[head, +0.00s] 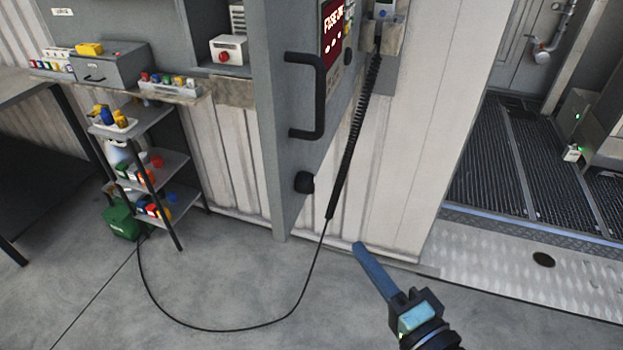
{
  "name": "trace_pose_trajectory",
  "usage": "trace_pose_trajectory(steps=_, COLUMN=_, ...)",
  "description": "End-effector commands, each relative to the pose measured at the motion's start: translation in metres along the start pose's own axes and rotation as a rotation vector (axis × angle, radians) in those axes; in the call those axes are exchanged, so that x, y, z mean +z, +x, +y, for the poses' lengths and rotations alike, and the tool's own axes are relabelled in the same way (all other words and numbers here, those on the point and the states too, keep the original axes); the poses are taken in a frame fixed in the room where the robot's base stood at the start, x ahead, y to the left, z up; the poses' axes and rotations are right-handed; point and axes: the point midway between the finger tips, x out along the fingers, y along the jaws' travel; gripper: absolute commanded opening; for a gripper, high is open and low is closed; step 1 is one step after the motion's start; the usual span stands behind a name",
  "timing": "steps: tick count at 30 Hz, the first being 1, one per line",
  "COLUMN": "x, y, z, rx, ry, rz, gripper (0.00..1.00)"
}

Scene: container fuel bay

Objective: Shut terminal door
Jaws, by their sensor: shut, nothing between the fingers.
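The grey terminal door (288,150) stands open in the middle of the head view, swung out from the wall beside an open cabinet recess (212,18). A black bar handle (321,95) and a round black knob (303,182) are on its face.
A black coiled cord (352,140) hangs right of the door and continues as a cable (270,325) looping over the floor. A shelf rack (160,190) with small coloured items stands left. Open floor lies in front; a metal grating (475,170) is at right.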

Motion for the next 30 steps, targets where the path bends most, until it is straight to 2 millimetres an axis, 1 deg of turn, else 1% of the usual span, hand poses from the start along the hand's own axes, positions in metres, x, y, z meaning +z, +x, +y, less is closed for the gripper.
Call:
trace_pose_trajectory(steps=1, x=0.001, y=-0.011, z=-0.002, rx=-0.010, ry=0.074, rz=-0.009, gripper=0.00)
trace_pose_trajectory(steps=3, x=0.004, y=-0.020, z=0.002, rx=-0.029, ry=0.141, rz=-0.018, gripper=0.00)
trace_pose_trajectory(steps=6, x=0.006, y=-0.025, z=0.004, rx=-0.044, ry=0.186, rz=-0.025, gripper=0.00)
trace_pose_trajectory(steps=8, x=0.007, y=-0.023, z=0.005, rx=-0.048, ry=0.193, rz=-0.027, gripper=0.00)
trace_pose_trajectory(steps=11, x=0.007, y=-0.011, z=0.003, rx=-0.050, ry=0.192, rz=-0.029, gripper=0.00)
trace_pose_trajectory(steps=14, x=0.007, y=0.007, z=0.000, rx=-0.050, ry=0.190, rz=-0.030, gripper=0.00)
trace_pose_trajectory(steps=21, x=0.008, y=0.060, z=-0.003, rx=-0.049, ry=0.188, rz=-0.029, gripper=0.00)
trace_pose_trajectory(steps=24, x=0.011, y=0.079, z=-0.004, rx=-0.048, ry=0.188, rz=-0.029, gripper=0.00)
trace_pose_trajectory(steps=27, x=0.024, y=0.088, z=-0.006, rx=-0.046, ry=0.189, rz=-0.030, gripper=0.00)
trace_pose_trajectory(steps=30, x=0.031, y=0.096, z=-0.007, rx=-0.048, ry=0.187, rz=-0.028, gripper=0.00)
